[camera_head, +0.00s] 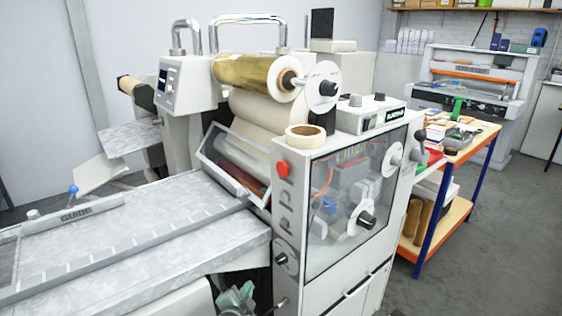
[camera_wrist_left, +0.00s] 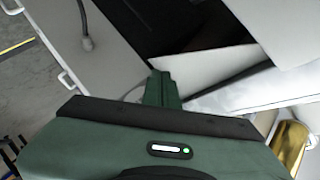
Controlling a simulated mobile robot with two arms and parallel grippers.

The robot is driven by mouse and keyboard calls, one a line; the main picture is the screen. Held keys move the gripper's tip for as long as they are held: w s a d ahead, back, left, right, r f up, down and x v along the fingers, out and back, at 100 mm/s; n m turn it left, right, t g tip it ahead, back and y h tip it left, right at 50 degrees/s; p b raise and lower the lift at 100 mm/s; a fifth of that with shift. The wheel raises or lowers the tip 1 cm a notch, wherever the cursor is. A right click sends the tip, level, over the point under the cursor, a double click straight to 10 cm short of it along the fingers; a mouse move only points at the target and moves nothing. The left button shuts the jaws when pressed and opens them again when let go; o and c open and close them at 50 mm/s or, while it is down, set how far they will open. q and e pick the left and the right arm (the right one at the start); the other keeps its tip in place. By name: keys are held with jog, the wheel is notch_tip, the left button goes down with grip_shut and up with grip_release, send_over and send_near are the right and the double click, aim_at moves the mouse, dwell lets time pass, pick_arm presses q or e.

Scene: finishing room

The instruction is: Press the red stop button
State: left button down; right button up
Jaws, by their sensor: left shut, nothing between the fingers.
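The red stop button (camera_head: 282,168) is a round red knob high on the narrow front panel of the laminating machine (camera_head: 285,225), left of its clear side window. My left gripper (camera_head: 238,296) is partly in view at the bottom of the head view, green, well below the button and apart from it. In the left wrist view the green fingers (camera_wrist_left: 162,86) are together and empty. The button cannot be made out in the left wrist view. My right gripper is not in view.
The feed table (camera_head: 130,235) with its guide bar (camera_head: 80,214) extends left of the panel. A tilted clear guard (camera_head: 235,165) sits left of the button. A tape roll (camera_head: 305,136) lies on top of the machine. Grey floor is free at the right.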

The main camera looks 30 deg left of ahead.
aim_at(284, 169)
pick_arm(q)
notch_tip(284, 169, up, 34)
jog(key=t+y+p, duration=0.3)
jog(key=t, duration=0.2)
jog(key=shift+m+t, duration=0.3)
jog(key=shift+t, duration=0.1)
jog(key=shift+f, duration=0.1)
jog(key=w+d, duration=0.3)
jog(key=w, duration=0.5)
jog(key=shift+d, duration=0.15)
jog(key=shift+w, duration=0.1)
